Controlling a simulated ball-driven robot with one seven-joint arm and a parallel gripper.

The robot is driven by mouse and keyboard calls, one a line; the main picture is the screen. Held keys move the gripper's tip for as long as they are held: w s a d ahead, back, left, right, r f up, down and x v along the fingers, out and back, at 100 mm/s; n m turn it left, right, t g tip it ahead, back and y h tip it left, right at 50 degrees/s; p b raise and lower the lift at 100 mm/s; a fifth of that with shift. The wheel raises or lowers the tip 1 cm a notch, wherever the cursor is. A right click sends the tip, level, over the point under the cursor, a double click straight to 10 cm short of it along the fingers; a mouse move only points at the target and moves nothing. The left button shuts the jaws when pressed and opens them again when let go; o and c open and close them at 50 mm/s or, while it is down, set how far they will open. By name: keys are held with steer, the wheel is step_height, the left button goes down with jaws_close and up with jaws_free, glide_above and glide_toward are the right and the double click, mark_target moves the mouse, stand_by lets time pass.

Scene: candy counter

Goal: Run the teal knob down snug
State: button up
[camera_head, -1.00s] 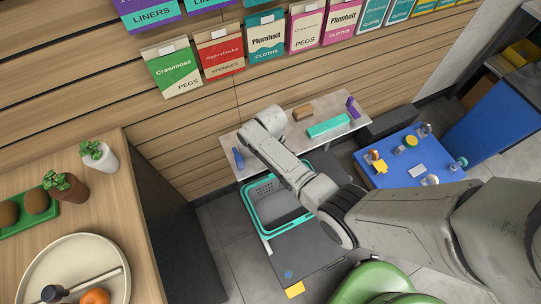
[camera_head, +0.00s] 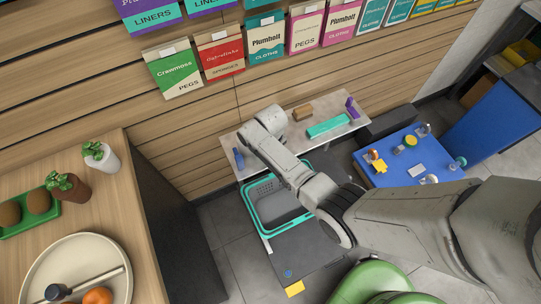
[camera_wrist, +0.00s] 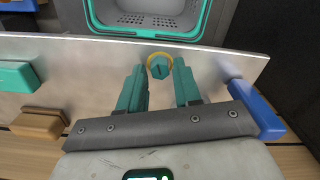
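The teal knob (camera_wrist: 160,67) shows in the wrist view near the edge of a pale grey shelf (camera_wrist: 75,75), with a brass-coloured ring around it. My gripper (camera_wrist: 160,72) has two teal fingers spread apart, one on each side of the knob's line. Gaps show between the knob and both fingers, so the gripper is open and empty. The knob sits at the fingertips' far end; I cannot tell the height between them. In the head view my arm hides the knob and the gripper.
A teal-rimmed basket (camera_wrist: 150,33) lies just beyond the shelf edge. A blue object (camera_wrist: 256,108) is right of my gripper; a teal block (camera_wrist: 14,76) and a brown block (camera_wrist: 38,124) are left. A blue table (camera_head: 391,177) with small parts stands at right.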

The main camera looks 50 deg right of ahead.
steer(key=shift+r+p, duration=2.05)
steer(key=shift+r, duration=0.3)
steer(key=shift+s+a+f, duration=0.1)
steer(key=shift+s+a, duration=0.2)
steer(key=s+a+r+b, duration=0.1)
steer(key=s+a+r, duration=0.2)
steer(key=s+r, duration=0.4)
steer(key=s+a+r+t+b, duration=0.1)
steer(key=s+r, duration=0.6)
steer(key=s, duration=0.7)
steer(key=a+b, duration=0.1)
steer(key=a, duration=0.1)
steer(key=shift+a, duration=0.35)
